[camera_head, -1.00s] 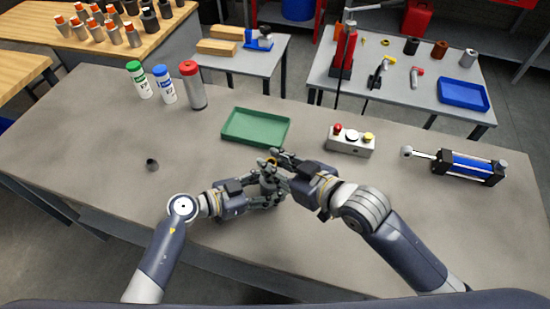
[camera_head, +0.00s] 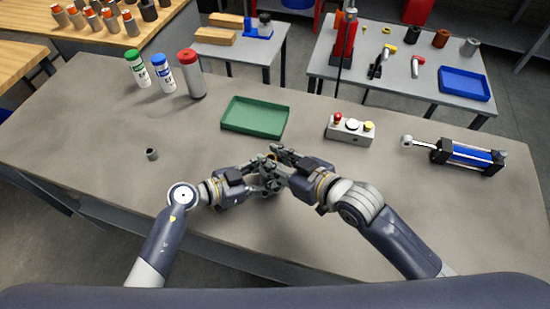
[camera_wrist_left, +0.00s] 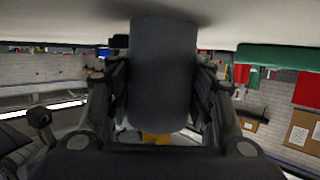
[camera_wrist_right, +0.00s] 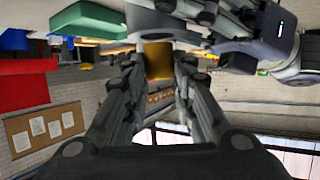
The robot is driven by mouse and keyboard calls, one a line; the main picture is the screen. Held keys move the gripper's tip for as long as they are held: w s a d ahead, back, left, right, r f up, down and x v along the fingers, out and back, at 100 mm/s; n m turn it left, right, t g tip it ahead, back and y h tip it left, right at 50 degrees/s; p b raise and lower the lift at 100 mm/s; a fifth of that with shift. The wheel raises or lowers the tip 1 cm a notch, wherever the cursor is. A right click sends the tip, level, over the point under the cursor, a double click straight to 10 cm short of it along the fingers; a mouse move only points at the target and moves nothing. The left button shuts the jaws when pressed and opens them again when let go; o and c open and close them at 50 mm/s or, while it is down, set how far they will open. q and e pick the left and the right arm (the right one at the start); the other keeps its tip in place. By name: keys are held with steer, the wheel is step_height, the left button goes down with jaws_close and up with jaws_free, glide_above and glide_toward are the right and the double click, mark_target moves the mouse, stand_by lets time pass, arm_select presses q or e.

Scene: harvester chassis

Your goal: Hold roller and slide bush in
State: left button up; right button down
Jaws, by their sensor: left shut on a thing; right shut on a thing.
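My left gripper (camera_head: 264,187) is shut on the dark grey cylindrical roller (camera_wrist_left: 163,75), which fills the space between its fingers in the left wrist view. My right gripper (camera_head: 271,155) is shut on the brass-coloured bush (camera_wrist_right: 158,60), seen between its fingertips in the right wrist view. Part of the bush also shows beyond the roller in the left wrist view (camera_wrist_left: 156,138). Both grippers meet above the middle of the grey bench, fingers close together. The fingers hide the joint between bush and roller, so I cannot tell how far the bush is in.
A green tray (camera_head: 232,124) lies just behind my grippers. A button box (camera_head: 350,130) and a blue cylinder unit (camera_head: 467,156) stand to the right. A small grey sleeve (camera_head: 152,154) sits at the left. Three bottles (camera_head: 163,72) stand at the back left.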

steer(key=shift+f, duration=1)
stand_by(1.3)
steer(key=c, duration=1.4)
jaws_free()
steer(key=shift+c, duration=0.2)
steer(key=shift+o, duration=0.8)
arm_select(q)
steer(key=shift+f, duration=0.1)
arm_select(e)
steer(key=shift+s+f, duration=0.1)
steer(key=shift+d+f, duration=0.1)
steer(key=r+v, duration=0.1)
steer(key=v, duration=1.1)
arm_select(q)
steer(key=o, duration=1.6)
